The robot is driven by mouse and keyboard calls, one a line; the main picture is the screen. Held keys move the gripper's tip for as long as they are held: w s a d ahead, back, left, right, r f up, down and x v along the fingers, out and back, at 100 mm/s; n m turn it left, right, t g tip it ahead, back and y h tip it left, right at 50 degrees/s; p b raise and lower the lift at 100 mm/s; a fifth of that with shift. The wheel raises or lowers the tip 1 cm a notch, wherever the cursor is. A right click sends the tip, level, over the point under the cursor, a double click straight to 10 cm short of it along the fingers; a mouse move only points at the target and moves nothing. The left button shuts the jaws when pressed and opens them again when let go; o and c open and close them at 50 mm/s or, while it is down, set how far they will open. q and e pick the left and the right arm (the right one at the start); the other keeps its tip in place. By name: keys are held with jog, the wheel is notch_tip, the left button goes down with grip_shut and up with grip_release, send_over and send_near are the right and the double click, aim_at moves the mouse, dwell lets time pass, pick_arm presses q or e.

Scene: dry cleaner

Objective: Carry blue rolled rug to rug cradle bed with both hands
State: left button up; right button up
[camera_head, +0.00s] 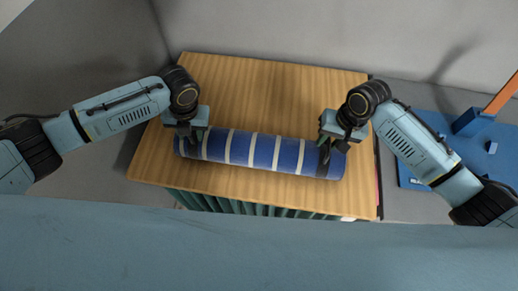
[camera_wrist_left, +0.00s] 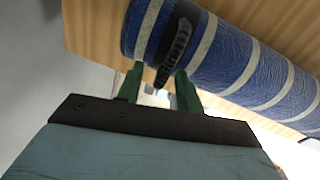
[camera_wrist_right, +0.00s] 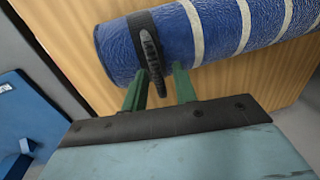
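The blue rolled rug (camera_head: 240,150) with cream stripes lies lengthwise across the wooden table. A black strap with a ribbed handle is near each end; the handles show in the left wrist view (camera_wrist_left: 178,45) and right wrist view (camera_wrist_right: 152,62). My left gripper (camera_wrist_left: 160,82) is at the rug's left end, its green fingers apart on either side of the handle. My right gripper (camera_wrist_right: 159,88) is at the right end, its fingers likewise apart around the other handle. A blue flat base with raised blocks (camera_head: 425,128), perhaps the rug cradle bed, is at the right, partly hidden by my right arm.
The wooden table (camera_head: 270,85) is bare behind the rug. Green pleated cloth (camera_head: 235,206) hangs below its front edge. A grey wall (camera_head: 290,30) stands behind. An orange-brown bar (camera_head: 503,94) rises at the far right. Grey floor separates the table and the blue base.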

pick_arm(q)
jog(key=shift+c, duration=0.4)
pick_arm(e)
jog(key=shift+c, duration=0.2)
pick_arm(q)
jog(key=c, duration=0.5)
pick_arm(e)
jog(key=c, duration=0.5)
pick_arm(q)
grip_shut()
pick_arm(e)
grip_shut()
pick_arm(q)
jog(key=shift+w, duration=0.1)
pick_arm(e)
jog(key=shift+w+r, duration=0.1)
jog(key=shift+r, duration=0.05)
